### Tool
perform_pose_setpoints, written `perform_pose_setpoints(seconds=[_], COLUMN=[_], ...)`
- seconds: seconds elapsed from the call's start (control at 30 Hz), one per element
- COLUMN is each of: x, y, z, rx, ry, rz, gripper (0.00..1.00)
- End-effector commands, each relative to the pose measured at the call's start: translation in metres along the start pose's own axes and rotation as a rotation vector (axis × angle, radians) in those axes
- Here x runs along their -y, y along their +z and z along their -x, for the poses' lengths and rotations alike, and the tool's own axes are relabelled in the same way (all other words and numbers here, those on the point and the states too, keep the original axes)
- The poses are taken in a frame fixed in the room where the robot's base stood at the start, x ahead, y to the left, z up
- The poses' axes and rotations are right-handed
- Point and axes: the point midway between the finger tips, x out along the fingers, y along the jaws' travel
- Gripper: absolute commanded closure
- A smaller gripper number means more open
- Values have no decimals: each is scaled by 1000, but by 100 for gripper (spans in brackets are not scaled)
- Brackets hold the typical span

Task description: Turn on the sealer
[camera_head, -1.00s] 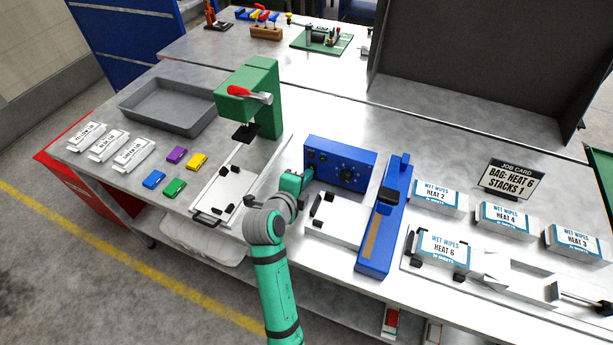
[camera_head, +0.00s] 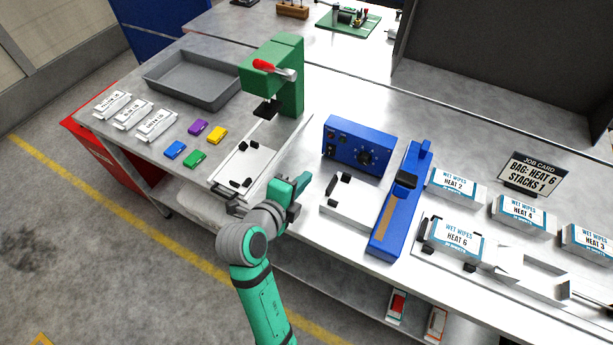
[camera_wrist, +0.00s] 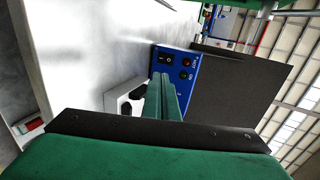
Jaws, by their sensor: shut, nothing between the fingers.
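The sealer's blue control box (camera_head: 358,146) stands on the steel bench, with a dark dial (camera_head: 365,157) and small controls at its left end. The long blue sealing bar (camera_head: 401,200) lies to its right. In the wrist view the box face (camera_wrist: 176,84) shows a black rocker switch (camera_wrist: 166,58), a red lamp and a green lamp; I cannot tell the switch's position or whether the lamps are lit. My gripper (camera_head: 304,182) is shut and empty, in front and left of the box, apart from it. Its fingers (camera_wrist: 164,84) hide part of the box's lower face.
A white plate (camera_head: 352,206) with black stops lies in front of the box. A green press (camera_head: 275,75) with a red-handled lever stands to the left. Wet wipes packs (camera_head: 460,238) and a job card (camera_head: 529,175) are at right. A grey tray (camera_head: 192,82) is at back left.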

Motion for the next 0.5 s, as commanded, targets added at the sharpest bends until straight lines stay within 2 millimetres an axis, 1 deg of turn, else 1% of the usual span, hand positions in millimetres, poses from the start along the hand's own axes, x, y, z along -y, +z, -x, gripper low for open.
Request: perform_pose_setpoints(seconds=[0.3,0.5], x=[1,11], y=[-1,-1], z=[-1,-4], rx=[-3,-9], ry=[9,94], rz=[-3,-13], gripper=[100,100])
